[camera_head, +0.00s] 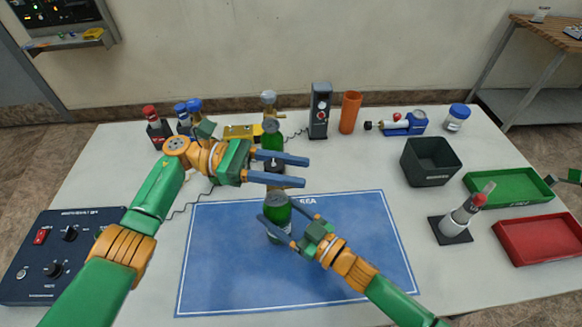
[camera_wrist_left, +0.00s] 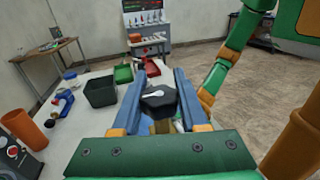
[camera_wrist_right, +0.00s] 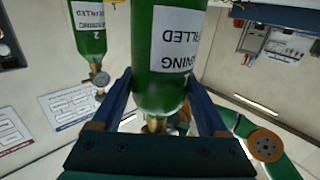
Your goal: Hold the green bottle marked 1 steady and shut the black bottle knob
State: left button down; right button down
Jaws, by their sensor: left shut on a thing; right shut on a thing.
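The green bottle (camera_head: 277,212) stands over the blue mat, and my right gripper (camera_head: 291,229) is shut around its body. In the right wrist view the held bottle (camera_wrist_right: 165,75) fills the space between the fingers, with a white label and a brass fitting at one end. My left gripper (camera_head: 282,170) is shut on the black bottle knob (camera_head: 275,167), above the bottle. The left wrist view shows the knob (camera_wrist_left: 158,101), black with a white mark, between the fingers.
A second green bottle (camera_head: 272,136), labelled 2 in the right wrist view (camera_wrist_right: 88,25), stands behind my left gripper. A dark bin (camera_head: 430,162), green tray (camera_head: 508,186) and red tray (camera_head: 540,238) lie to the right. A control box (camera_head: 60,255) is at left. The blue mat (camera_head: 220,270) is clear in front.

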pick_arm(q)
jog(key=shift+f, duration=0.1)
pick_arm(e)
jog(key=shift+r, duration=0.1)
pick_arm(q)
jog(key=shift+c, duration=2.2)
grip_release()
jog(key=shift+w, duration=0.1)
pick_arm(e)
jog(key=shift+w, duration=0.1)
pick_arm(q)
notch_tip(320, 180, up, 10)
jog(key=shift+a, duration=0.1)
pick_arm(e)
grip_release()
